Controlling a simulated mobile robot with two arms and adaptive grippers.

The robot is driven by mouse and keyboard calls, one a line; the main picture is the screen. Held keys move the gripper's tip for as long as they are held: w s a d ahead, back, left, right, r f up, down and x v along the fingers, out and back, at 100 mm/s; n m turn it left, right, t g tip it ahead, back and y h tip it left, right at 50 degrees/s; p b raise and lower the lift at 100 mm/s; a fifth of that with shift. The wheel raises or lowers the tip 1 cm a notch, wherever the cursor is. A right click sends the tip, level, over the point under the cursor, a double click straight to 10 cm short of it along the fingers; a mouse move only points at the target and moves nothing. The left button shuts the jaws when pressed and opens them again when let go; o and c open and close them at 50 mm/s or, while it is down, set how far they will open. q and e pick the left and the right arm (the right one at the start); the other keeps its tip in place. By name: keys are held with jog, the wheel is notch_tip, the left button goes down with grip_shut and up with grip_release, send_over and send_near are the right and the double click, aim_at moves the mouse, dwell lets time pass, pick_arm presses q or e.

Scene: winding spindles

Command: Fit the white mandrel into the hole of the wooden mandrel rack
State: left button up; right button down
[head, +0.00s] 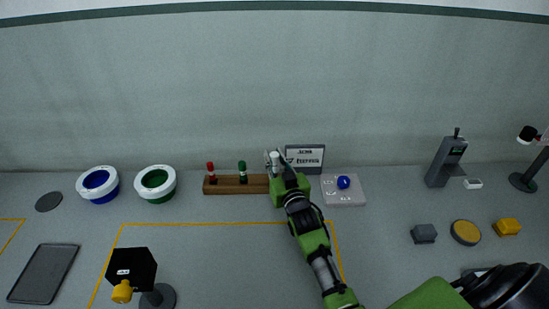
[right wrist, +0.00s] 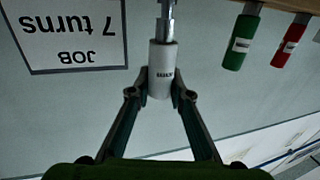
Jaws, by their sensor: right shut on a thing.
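The white mandrel (right wrist: 162,72) is gripped between the fingers of my right gripper (right wrist: 160,82), which is shut on it. Its metal shank (right wrist: 166,25) runs to the top edge of the right wrist view, so its far end is out of frame there. In the head view the white mandrel (head: 275,161) stands roughly upright at my right gripper (head: 281,170), by the right end of the wooden mandrel rack (head: 225,187). My gripper hides that end, so I cannot tell whether the shank is in a hole. My left gripper is not in view.
A red mandrel (head: 210,170) and a green mandrel (head: 242,170) stand in the rack, left of my gripper. A job sign (head: 305,157) is close behind at right. A pale plate (head: 343,196) with a blue piece (head: 343,182) lies right. The table in front is mostly clear.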

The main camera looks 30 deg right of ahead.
jog(key=shift+p, duration=0.4)
dwell(1.4)
jog(key=shift+f+b, duration=0.9)
jog(key=shift+f, duration=0.3)
jog(key=c, duration=1.8)
grip_release()
jog(key=shift+r, duration=0.1)
jog(key=shift+o, duration=0.2)
jog(key=shift+s, duration=0.1)
jog(key=shift+s+a+f, duration=0.1)
jog(key=shift+s+f, duration=0.05)
jog(key=shift+f, duration=0.1)
jog(key=s+a, duration=0.2)
jog(key=s, duration=0.9)
jog(key=shift+s, duration=0.25)
jog(key=shift+o, duration=0.2)
